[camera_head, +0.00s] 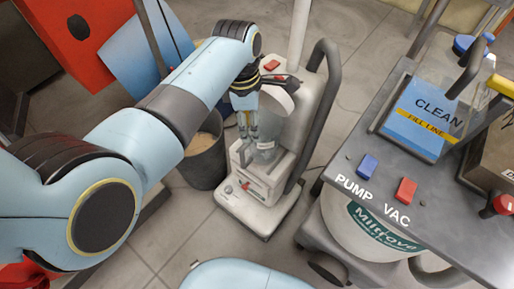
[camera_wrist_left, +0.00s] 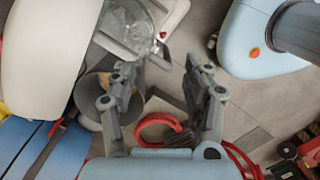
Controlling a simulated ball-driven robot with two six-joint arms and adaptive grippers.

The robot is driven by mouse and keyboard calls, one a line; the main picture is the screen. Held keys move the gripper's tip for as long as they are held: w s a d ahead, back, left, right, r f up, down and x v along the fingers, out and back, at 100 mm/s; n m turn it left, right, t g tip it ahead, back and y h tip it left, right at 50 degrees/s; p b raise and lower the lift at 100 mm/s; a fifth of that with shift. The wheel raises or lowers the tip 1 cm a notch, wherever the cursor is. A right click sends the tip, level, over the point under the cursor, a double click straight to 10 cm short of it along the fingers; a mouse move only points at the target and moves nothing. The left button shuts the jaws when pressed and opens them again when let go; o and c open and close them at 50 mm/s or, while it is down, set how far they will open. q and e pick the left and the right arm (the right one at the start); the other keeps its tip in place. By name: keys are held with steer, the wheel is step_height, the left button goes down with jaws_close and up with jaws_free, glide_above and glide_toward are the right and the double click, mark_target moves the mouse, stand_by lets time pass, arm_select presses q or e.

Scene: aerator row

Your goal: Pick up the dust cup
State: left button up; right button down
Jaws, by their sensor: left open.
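The dust cup (camera_head: 270,128) is a clear, rounded cup on the front of a whitish upright vacuum (camera_head: 262,190). In the left wrist view the clear cup (camera_wrist_left: 127,24) shows at the top left, partly cut off by the frame edge. My left gripper (camera_head: 248,137) is open and empty, pointing down in front of the cup and covering part of its left side. In the left wrist view its two fingers (camera_wrist_left: 185,58) are spread with floor between them; the cup lies beyond the left finger. I cannot tell whether any finger touches the cup. My right gripper is not in view.
A dark grey bin (camera_head: 204,165) with sandy contents stands left of the vacuum. The vacuum's dark handle (camera_head: 318,115) rises on its right. Open floor lies in front.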

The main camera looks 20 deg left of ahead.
mark_target(258, 144)
arm_select(q)
steer(key=f+b, duration=0.1)
steer(key=f, duration=0.1)
steer(key=f+b, duration=0.1)
steer(key=f, duration=0.1)
steer(key=w+f+b, duration=0.1)
steer(key=f, duration=0.2)
steer(key=shift+w+d+b, duration=0.1)
steer(key=shift+d+b, duration=0.2)
steer(key=shift+d, duration=0.05)
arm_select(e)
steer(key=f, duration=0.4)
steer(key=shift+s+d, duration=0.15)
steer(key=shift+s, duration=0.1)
arm_select(q)
jaws_close()
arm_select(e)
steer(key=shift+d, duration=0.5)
